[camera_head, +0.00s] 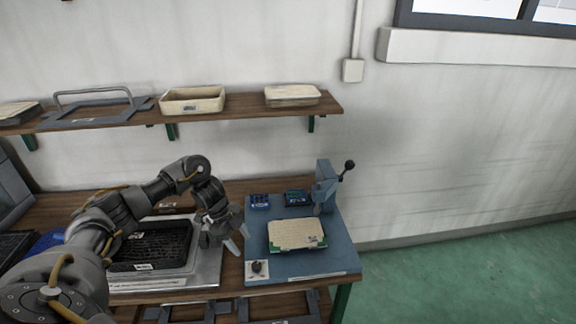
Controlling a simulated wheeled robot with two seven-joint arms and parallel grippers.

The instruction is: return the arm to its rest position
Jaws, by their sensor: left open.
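My left arm (110,215) reaches in from the lower left, bent up at the elbow and then down. My left gripper (239,238) is open and empty, with its fingers over the gap between the black tray (150,262) and the blue fixture plate (300,275). The gripper covers the right edge of the black tray. My right gripper is not in view.
A beige panel (296,233) lies on the fixture, below a blue lever press (326,185). Above, a wooden shelf (240,109) holds beige trays (193,101) and (292,96), plus a grey frame with handle (93,112). The right side is open floor.

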